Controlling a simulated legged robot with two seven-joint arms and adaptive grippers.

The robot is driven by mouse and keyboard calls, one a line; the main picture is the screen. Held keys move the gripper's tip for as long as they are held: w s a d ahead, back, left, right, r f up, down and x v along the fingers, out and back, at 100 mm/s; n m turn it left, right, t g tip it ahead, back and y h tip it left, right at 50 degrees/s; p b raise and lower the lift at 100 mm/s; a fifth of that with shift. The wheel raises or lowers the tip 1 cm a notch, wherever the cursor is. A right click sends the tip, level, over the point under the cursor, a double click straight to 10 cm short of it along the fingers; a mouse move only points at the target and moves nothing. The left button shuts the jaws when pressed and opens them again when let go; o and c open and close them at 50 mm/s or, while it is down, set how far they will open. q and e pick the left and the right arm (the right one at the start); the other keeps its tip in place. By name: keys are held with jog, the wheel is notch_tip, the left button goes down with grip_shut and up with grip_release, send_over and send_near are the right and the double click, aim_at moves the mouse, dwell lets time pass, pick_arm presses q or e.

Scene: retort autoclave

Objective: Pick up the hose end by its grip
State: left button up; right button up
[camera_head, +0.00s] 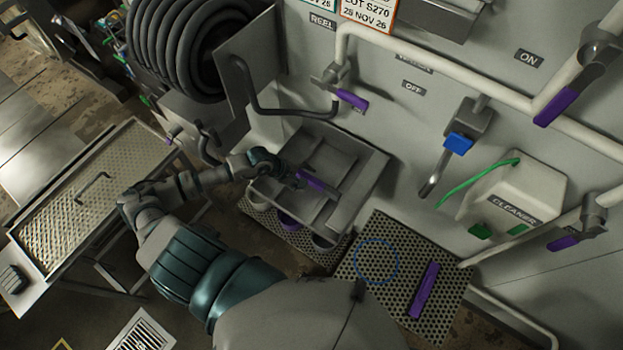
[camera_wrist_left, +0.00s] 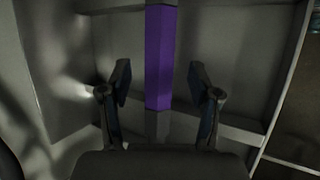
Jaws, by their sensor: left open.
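A purple grip (camera_head: 313,180) lies in the grey basin (camera_head: 352,205) on the wall; I take it for the hose end's grip. My left gripper (camera_head: 285,173) is over the basin, just left of the grip. In the left wrist view the purple grip (camera_wrist_left: 160,55) stands upright in the picture between the two open fingers of my left gripper (camera_wrist_left: 160,82), with a gap on both sides. A thin grey piece continues below it. The fingers are not closed on it. My right gripper is not in view.
A coiled black hose reel (camera_head: 180,50) hangs left of the basin. A pipe valve with a purple handle (camera_head: 352,99) is above it. A perforated shelf (camera_head: 345,262) holding a purple bar (camera_head: 424,290) is at lower right. A cleaner box (camera_head: 515,195) is farther right.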

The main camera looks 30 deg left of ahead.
pick_arm(q)
jog(key=shift+x, duration=1.35)
grip_shut()
jog(key=shift+r, duration=0.1)
jog(key=shift+r, duration=0.15)
jog(key=shift+r, duration=0.2)
notch_tip(320, 180, up, 3)
jog(key=shift+s+f+b, duration=0.1)
jog(key=shift+s+b, duration=0.1)
jog(key=shift+b, duration=0.45)
jog(key=s+r+p, duration=0.2)
jog(key=s+p, duration=0.1)
jog(key=s, duration=1.2)
jog(key=shift+s+a+r+p, duration=0.15)
jog(key=shift+r+p, duration=0.3)
jog(key=shift+r, duration=0.3)
jog(key=shift+s+a+r+p, duration=0.15)
jog(key=shift+r+p, duration=0.3)
jog(key=shift+r, duration=0.35)
jog(key=shift+s+a+r+p, duration=0.15)
jog(key=shift+r+p, duration=0.3)
jog(key=shift+r, duration=0.3)
